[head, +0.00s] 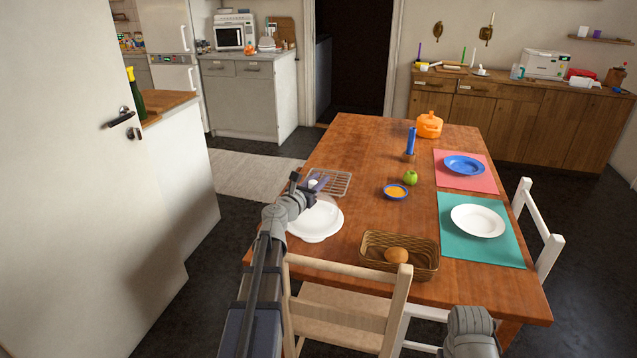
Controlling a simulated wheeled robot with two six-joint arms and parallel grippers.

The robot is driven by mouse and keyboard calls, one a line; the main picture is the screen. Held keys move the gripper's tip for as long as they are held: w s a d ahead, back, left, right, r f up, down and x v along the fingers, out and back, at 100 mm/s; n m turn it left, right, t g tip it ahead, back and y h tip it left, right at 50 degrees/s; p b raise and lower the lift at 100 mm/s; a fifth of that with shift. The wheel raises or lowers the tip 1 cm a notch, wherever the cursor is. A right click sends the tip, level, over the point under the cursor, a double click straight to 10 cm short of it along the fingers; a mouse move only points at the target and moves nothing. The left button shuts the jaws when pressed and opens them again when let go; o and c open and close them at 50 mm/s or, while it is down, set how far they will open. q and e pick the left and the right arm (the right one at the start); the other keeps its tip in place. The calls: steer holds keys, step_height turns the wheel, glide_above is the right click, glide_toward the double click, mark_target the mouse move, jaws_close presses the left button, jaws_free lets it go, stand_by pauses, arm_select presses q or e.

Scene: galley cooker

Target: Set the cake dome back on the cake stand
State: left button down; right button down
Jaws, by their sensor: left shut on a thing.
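The white round cake stand (314,226) is on the near left part of the wooden table, partly covered by my left arm. My left gripper (309,184) is just beyond the stand, over the near edge of a wire rack. It is shut on a small pale knob (313,183), which I take for the knob of the cake dome. The dome's body is too clear or too small to make out, so I cannot tell whether it touches the rack. Only a link of my right arm shows at the bottom right; its gripper is out of view.
The wire rack (336,184) lies beyond the stand. A wicker basket (378,262) with a bread roll is to its right. A chair (347,275) is at the near edge.

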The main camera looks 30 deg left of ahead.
arm_select(q)
steer(key=shift+f, duration=0.25)
steer(key=c, duration=0.7)
jaws_free()
steer(key=shift+r, duration=0.1)
steer(key=shift+o, duration=0.2)
steer(key=shift+r, duration=0.15)
steer(key=shift+s, duration=0.4)
steer(key=s, duration=1.1)
steer(key=shift+s, duration=0.15)
